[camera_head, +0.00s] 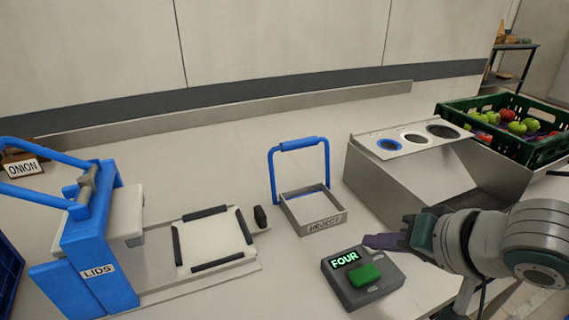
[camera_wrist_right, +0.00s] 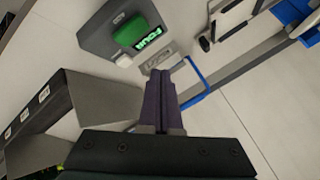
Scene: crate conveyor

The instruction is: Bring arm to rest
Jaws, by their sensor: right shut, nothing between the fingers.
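My right gripper (camera_head: 386,241) comes in from the right in the head view, just behind and right of a grey button box (camera_head: 352,292). The box has a green button (camera_head: 364,274) and a lit display reading FOUR (camera_head: 345,259). In the right wrist view my right gripper (camera_wrist_right: 160,76) shows its two dark fingers pressed together with nothing between them. The button box (camera_wrist_right: 98,38) is up and left of the fingertips there, apart from them in the picture. My left gripper is not in view.
A metal REJECT tray (camera_head: 320,223) with a blue handle stands mid-table. The blue LIDS press (camera_head: 98,262) and its plate are at left. A sloped metal stand (camera_head: 385,185) with round holes and a green crate (camera_head: 545,149) of produce are at right. The table's back middle is clear.

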